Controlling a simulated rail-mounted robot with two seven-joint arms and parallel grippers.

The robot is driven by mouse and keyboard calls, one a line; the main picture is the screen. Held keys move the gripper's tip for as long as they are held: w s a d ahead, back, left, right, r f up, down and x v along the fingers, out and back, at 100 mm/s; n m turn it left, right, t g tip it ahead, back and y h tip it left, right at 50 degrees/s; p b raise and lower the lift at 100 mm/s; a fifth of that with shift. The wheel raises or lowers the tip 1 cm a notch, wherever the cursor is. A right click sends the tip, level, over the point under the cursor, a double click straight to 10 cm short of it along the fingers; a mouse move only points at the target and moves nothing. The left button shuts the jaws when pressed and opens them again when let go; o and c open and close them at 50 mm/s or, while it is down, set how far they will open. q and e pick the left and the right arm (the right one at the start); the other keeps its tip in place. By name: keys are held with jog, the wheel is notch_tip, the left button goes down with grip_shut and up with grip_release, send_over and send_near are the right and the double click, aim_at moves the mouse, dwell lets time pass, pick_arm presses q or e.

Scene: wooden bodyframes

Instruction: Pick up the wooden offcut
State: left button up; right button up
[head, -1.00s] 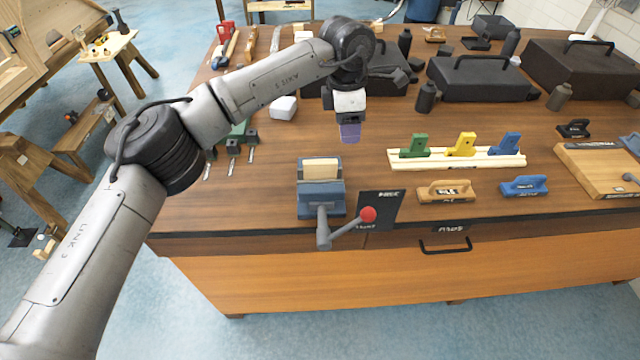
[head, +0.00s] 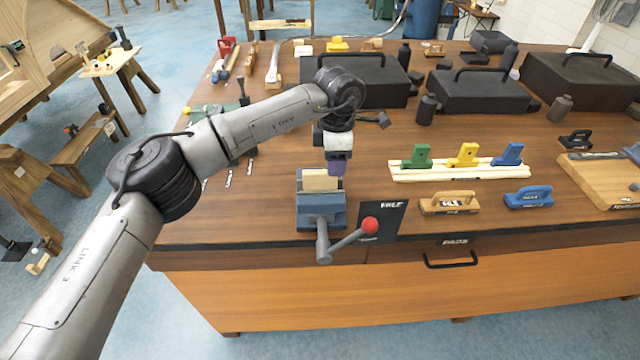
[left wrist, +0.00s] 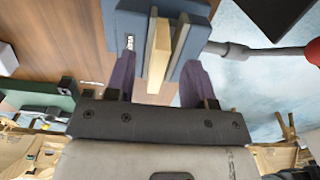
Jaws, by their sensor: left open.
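The wooden offcut (head: 318,182) is a pale block held upright between the jaws of a blue-grey bench vise (head: 320,212) near the table's front edge. It also shows in the left wrist view (left wrist: 158,58), with the vise jaws on both sides of it. My left gripper (head: 336,169) has purple fingers pointing down, close behind and slightly right of the offcut's top. In the left wrist view the gripper (left wrist: 158,84) is open and empty, its fingers apart, with the offcut lined up between them. Whether a finger touches it I cannot tell. My right gripper is in no view.
The vise handle with a red knob (head: 370,225) sticks out front right, beside a black card (head: 392,212). A pale rack (head: 460,168) with green, yellow and blue tools stands to the right. Black cases (head: 478,92) stand at the back.

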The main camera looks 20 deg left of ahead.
aim_at(320, 183)
pick_arm(q)
notch_tip(320, 183, down, 5)
jog(key=shift+s+d+r+b, duration=0.1)
jog(key=shift+s+r+b, duration=0.05)
jog(key=shift+b, duration=0.45)
jog(key=shift+c, duration=0.5)
grip_shut()
